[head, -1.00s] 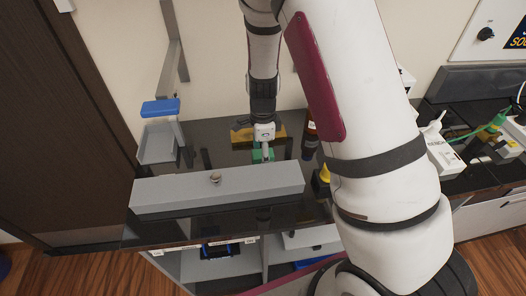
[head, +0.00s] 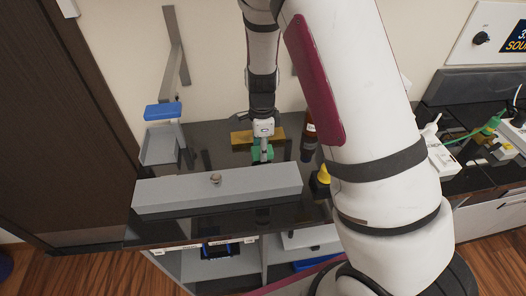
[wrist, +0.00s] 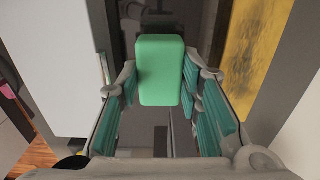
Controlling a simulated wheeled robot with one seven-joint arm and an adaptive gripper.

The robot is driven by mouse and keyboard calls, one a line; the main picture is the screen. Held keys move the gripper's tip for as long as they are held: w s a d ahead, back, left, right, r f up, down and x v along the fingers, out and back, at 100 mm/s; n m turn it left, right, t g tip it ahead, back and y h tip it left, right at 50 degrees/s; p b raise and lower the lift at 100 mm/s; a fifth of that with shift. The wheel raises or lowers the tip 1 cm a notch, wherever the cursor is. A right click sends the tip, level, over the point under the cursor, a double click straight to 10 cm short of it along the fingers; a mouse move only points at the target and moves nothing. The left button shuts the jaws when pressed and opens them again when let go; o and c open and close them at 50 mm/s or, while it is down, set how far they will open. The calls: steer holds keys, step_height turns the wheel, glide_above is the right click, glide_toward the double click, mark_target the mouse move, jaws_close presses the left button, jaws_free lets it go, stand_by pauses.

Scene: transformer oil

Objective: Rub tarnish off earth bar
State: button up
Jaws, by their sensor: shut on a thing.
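My gripper (head: 262,148) is shut on a green block (wrist: 160,70), which also shows in the head view (head: 262,153). The block is held above the dark bench, just behind the long grey box. A yellow-brown bar with dark patches, seemingly the earth bar (head: 257,136), lies at the back of the bench behind my gripper. In the wrist view the bar (wrist: 255,55) is to the right of the block, apart from it. My arm hides part of the bar's middle in the head view.
The long grey box (head: 235,187) with a small round knob lies along the bench front. A brown bottle (head: 309,142) and a yellow-topped bottle (head: 323,178) stand at the right. A grey holder with a blue top (head: 163,111) is at the left. Dark bench (head: 205,220) shows in front.

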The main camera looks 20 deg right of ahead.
steer(key=shift+r+p, duration=0.7)
steer(key=shift+r, duration=1.15)
